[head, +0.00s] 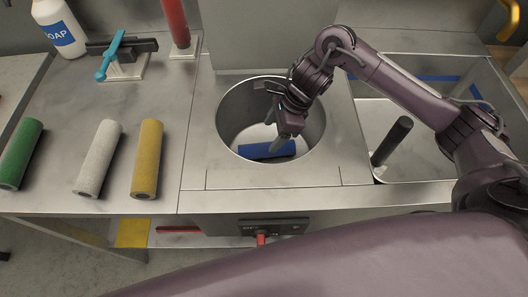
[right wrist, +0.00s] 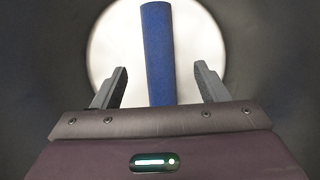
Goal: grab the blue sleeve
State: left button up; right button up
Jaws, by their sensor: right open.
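The blue sleeve (head: 266,149) lies in the round metal basin (head: 228,101), on its pale bottom, in the head view. It also shows in the right wrist view (right wrist: 157,52), where it runs lengthwise between the two fingers and past their tips. My right gripper (head: 278,125) is over the basin, pointing down into it. In the right wrist view my right gripper (right wrist: 161,72) is open, with the sleeve between its fingers and a gap on each side. I cannot tell how far above the sleeve the fingertips are. My left gripper is not in view.
Green (head: 20,154), white (head: 98,158) and yellow (head: 147,158) sleeves lie on the counter at left. A soap bottle (head: 60,30), a teal-handled fixture (head: 111,56) and a red post (head: 176,22) stand behind. A rectangular bin (head: 374,115) with a dark-handled rod (head: 391,142) is at right.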

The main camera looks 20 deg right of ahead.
aim_at(261, 146)
jog(key=shift+w+f, duration=0.1)
jog(key=shift+f, duration=0.35)
jog(key=shift+a+f, duration=0.15)
jog(key=x, duration=0.6)
jog(key=shift+a+p, duration=0.3)
jog(key=shift+p, duration=0.1)
jog(key=shift+a+f, duration=0.1)
jog(key=shift+f, duration=0.3)
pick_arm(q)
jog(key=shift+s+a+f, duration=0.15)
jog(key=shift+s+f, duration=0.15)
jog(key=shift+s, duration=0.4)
pick_arm(e)
jog(key=c, duration=1.1)
jog(key=shift+r, duration=0.15)
